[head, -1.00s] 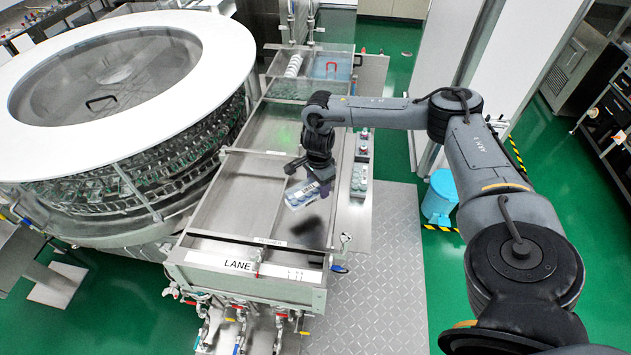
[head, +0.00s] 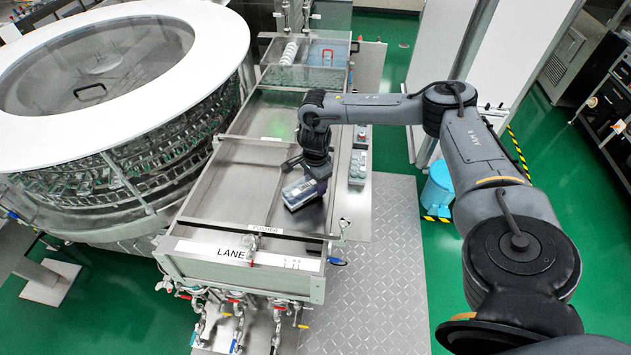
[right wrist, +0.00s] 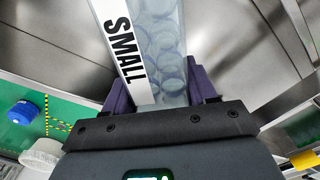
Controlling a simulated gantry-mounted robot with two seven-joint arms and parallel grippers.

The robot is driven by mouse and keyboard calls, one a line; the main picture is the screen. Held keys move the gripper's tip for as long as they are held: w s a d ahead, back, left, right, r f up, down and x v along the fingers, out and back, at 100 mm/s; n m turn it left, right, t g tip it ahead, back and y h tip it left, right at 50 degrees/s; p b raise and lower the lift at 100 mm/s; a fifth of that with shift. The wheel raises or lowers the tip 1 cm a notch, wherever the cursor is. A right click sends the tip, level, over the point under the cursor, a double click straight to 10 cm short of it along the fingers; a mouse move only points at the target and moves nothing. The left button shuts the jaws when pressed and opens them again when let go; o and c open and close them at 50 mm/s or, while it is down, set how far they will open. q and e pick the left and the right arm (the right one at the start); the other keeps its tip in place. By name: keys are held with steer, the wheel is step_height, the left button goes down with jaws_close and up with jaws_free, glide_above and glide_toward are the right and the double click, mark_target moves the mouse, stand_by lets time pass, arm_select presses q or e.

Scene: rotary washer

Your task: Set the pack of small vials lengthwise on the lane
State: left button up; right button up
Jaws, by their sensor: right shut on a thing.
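The pack of small vials (head: 298,196) is a clear block with a white label reading SMALL, and it also shows in the right wrist view (right wrist: 165,45). My right gripper (right wrist: 160,92) is shut on it, one dark finger on each side. In the head view the right gripper (head: 312,186) holds the pack low over the right front part of the steel lane (head: 215,195). The pack sits at a slant to the lane's sides. I cannot tell whether its underside touches the lane floor. My left gripper is not in view.
A bar marked PUSHER (head: 264,228) crosses the lane near its front end, by the LANE sign (head: 230,253). Another vial pack (head: 357,172) stands on the ledge right of the lane. The big round washer (head: 100,160) is at left. The lane floor left of the pack is clear.

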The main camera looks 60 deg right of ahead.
steer(key=shift+f, duration=0.25)
steer(key=o, duration=1.5)
steer(key=shift+o, duration=0.2)
steer(key=shift+r, duration=0.1)
step_height(320, 180, up, 4)
steer(key=shift+r+b, duration=0.1)
steer(key=shift+b, duration=0.4)
step_height(320, 180, up, 6)
steer(key=p, duration=0.3)
steer(key=shift+f+p, duration=0.25)
steer(key=shift+p, duration=0.1)
steer(key=shift+r+p, duration=0.3)
steer(key=shift+r, duration=0.25)
